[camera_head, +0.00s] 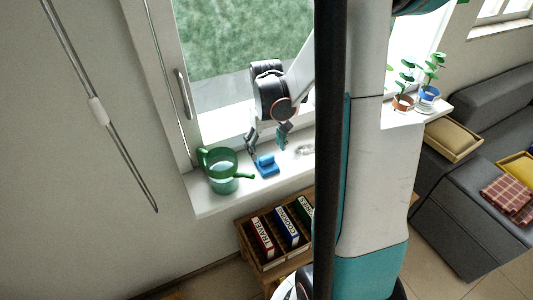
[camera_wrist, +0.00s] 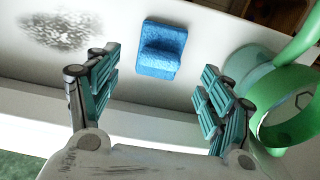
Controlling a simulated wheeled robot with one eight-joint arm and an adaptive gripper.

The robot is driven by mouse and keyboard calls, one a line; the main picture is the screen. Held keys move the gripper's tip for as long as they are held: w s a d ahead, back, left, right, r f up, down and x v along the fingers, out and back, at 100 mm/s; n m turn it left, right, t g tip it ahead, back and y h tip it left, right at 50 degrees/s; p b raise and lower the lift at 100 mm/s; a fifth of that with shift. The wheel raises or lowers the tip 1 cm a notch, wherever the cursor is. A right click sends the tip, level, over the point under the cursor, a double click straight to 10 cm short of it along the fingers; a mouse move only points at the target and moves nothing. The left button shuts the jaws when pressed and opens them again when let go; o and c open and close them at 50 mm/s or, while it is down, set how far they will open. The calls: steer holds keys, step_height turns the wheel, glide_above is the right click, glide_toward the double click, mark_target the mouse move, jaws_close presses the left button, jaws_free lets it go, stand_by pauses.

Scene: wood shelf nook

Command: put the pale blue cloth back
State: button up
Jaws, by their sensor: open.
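A folded blue cloth (camera_head: 266,166) lies on the white windowsill, just right of the green watering can. It is a mid blue rather than pale, with a raised fold on a flat part; it also shows in the wrist view (camera_wrist: 161,50). My gripper (camera_head: 267,143) is open and empty above the sill, close to the cloth. In the wrist view, its two fingers (camera_wrist: 158,78) stand wide apart, with the cloth ahead between and beyond the tips. No finger visibly touches the cloth.
A green watering can (camera_head: 219,170) stands left of the cloth; in the wrist view it is close to the right finger (camera_wrist: 272,95). A grey speckled smudge (camera_head: 303,152) marks the sill. Below is a wooden rack with books (camera_head: 263,237). Potted plants (camera_head: 428,92) stand farther right.

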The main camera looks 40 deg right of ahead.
mark_target(266, 157)
step_height(266, 157, up, 6)
steer(key=p, duration=0.1)
steer(key=shift+r, duration=0.2)
steer(key=shift+a, duration=0.1)
